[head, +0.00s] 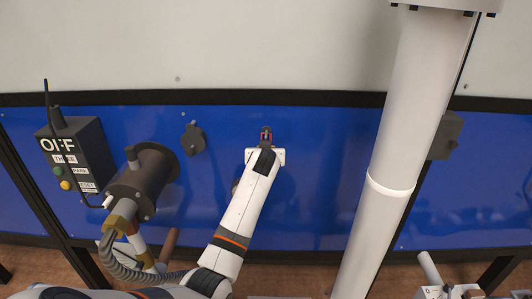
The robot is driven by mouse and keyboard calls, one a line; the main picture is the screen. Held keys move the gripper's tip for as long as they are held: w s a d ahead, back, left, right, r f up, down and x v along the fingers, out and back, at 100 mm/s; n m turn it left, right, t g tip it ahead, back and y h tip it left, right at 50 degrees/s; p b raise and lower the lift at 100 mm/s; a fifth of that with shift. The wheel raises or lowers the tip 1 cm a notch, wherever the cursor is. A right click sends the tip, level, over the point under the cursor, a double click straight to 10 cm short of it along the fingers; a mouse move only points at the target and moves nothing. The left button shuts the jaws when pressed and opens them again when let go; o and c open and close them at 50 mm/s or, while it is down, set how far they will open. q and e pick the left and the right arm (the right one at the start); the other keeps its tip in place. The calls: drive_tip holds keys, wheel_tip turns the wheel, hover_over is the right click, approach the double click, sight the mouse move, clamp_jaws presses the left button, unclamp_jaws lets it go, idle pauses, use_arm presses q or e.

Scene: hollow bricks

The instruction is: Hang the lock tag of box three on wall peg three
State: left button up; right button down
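My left arm reaches up to the blue wall panel (310,150). My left gripper (266,135) is at the panel's upper part, just below the dark rail. A small red piece shows between or behind its dark fingers. It is too small to tell whether this is the lock tag or whether the fingers are closed on it. Box three and wall peg three cannot be picked out, as no number is readable. My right gripper is not seen.
A dark box marked OFF (75,155) with an antenna and buttons is at the left. Beside it a dark cylindrical fixture (145,180) sticks out. Small dark fittings are on the panel at left (193,138) and right (446,135). A thick white column (400,150) blocks the right side.

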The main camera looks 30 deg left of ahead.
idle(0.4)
use_arm(q)
drive_tip(key=o, duration=1.1)
drive_tip(key=shift+c, duration=0.2)
drive_tip(key=b+v, duration=0.3)
drive_tip(key=v, duration=0.9)
